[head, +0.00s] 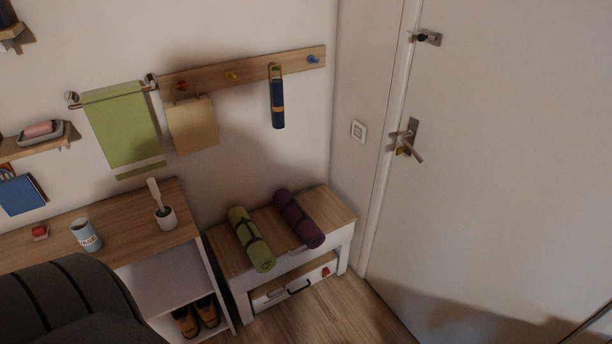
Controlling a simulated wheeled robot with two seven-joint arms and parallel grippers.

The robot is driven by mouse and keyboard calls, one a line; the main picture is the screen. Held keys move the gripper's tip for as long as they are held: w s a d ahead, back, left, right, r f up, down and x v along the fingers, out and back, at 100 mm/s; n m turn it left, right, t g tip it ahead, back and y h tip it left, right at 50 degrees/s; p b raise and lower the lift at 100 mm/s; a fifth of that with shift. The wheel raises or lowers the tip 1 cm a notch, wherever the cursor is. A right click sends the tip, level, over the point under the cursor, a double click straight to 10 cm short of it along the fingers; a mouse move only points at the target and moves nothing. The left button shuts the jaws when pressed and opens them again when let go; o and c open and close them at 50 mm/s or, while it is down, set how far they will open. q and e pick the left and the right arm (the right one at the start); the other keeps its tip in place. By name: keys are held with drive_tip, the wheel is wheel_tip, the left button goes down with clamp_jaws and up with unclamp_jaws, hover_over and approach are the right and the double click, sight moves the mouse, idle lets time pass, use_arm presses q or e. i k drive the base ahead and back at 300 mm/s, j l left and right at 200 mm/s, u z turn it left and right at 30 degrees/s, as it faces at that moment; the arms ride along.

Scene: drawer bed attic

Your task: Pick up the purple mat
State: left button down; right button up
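The purple mat (299,219) is rolled up with dark straps. It lies on the wooden top of a low white bench (338,210) beside the door. A rolled green mat (251,240) lies just to its left, with a narrow gap between them. Neither of my grippers is in the head view. A dark rounded shape fills the lower left corner of the view, and I cannot tell what it is.
A wooden-topped shelf unit (130,215) left of the bench holds a mug (86,236) and a brush in a pot (165,215). A peg rail (245,72) hangs above the bench. The door (490,180) is shut at right. Bare floor (335,315) lies in front.

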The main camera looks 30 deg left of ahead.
sight(310, 232)
drive_tip(key=u, duration=1.1)
